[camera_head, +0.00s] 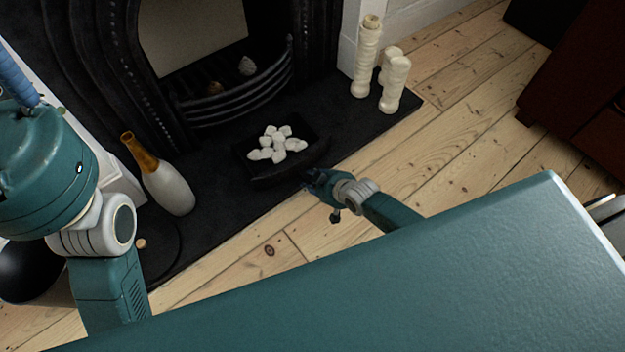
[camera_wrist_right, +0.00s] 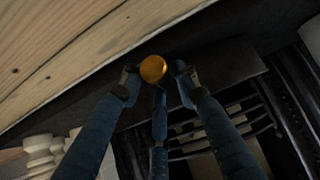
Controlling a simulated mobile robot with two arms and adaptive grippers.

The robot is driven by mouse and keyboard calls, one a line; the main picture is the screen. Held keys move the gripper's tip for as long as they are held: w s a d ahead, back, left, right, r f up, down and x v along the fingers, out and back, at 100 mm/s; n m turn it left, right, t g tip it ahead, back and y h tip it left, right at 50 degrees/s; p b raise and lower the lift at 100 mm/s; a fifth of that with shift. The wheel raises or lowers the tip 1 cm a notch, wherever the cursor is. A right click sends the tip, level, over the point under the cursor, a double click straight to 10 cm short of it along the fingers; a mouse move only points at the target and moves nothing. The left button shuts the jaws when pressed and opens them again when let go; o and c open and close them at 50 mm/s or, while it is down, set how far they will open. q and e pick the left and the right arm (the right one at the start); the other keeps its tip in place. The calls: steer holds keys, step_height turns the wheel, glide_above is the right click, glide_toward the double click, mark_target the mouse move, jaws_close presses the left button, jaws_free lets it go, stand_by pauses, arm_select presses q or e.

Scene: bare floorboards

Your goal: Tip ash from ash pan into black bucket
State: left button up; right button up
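The black ash pan (camera_head: 258,179) sits on the dark hearth in front of the grate, with several whitish lumps of ash (camera_head: 278,146) in it. My right gripper (camera_head: 310,178) is at the pan's front edge. In the right wrist view, its blue fingers (camera_wrist_right: 156,78) are spread around a round brass knob (camera_wrist_right: 152,68) on the pan's front, with gaps visible at the sides. A black rounded vessel (camera_head: 28,268), seemingly the bucket, is at the lower left, partly hidden by my left arm. Blue parts at the left edge may be my left gripper (camera_head: 16,82), cut off by the frame.
A black disc with a small knob (camera_head: 162,246) lies nearby. Pale turned candlesticks (camera_head: 366,62) stand at the hearth's right end. A dark red cabinet (camera_head: 585,85) is at right; floorboards between are clear.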

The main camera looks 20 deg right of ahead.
steer(key=shift+o, duration=0.5)
steer(key=v, duration=1.2)
